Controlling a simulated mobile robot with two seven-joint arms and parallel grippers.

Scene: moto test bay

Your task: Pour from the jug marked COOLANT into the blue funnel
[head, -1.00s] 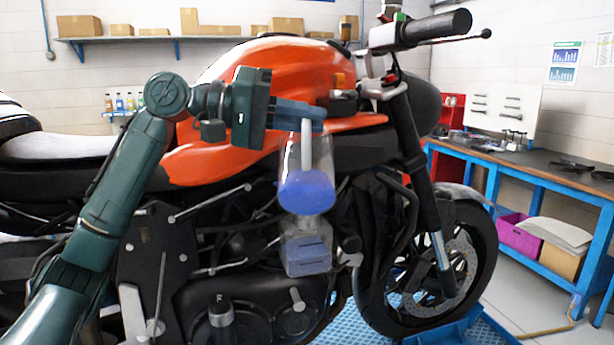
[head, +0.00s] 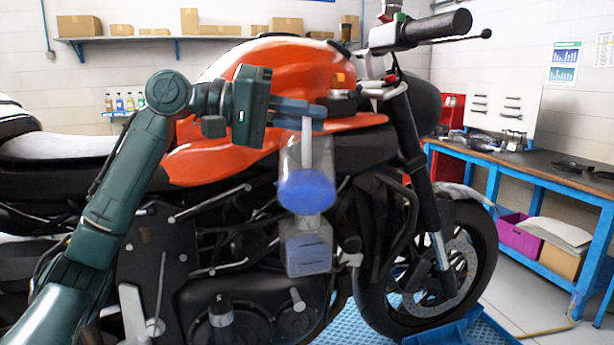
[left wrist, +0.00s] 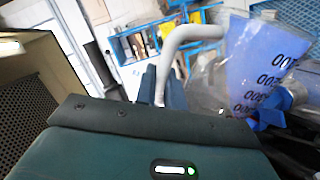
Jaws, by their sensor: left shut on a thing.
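My left gripper (head: 300,112) is shut on the pale handle of a clear jug (head: 322,158), in front of the motorcycle's orange tank. Blue liquid (head: 306,190) shows at the jug's lower end. In the left wrist view the jug (left wrist: 215,85) has blue in it, dark figures on its side and a pale curved handle (left wrist: 170,50). The jug looks tilted; how far I cannot tell. Directly below it is a clear container (head: 308,258) with blue inside. A darker blue piece (left wrist: 270,112) beside the jug may be part of the funnel. I read no COOLANT label. My right gripper is not in view.
The motorcycle (head: 250,110) fills the middle, close behind the jug. Its handlebar (head: 435,28) rises at upper right. A blue workbench (head: 520,185) stands at right. Small bottles (head: 130,102) stand on a wall shelf at left.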

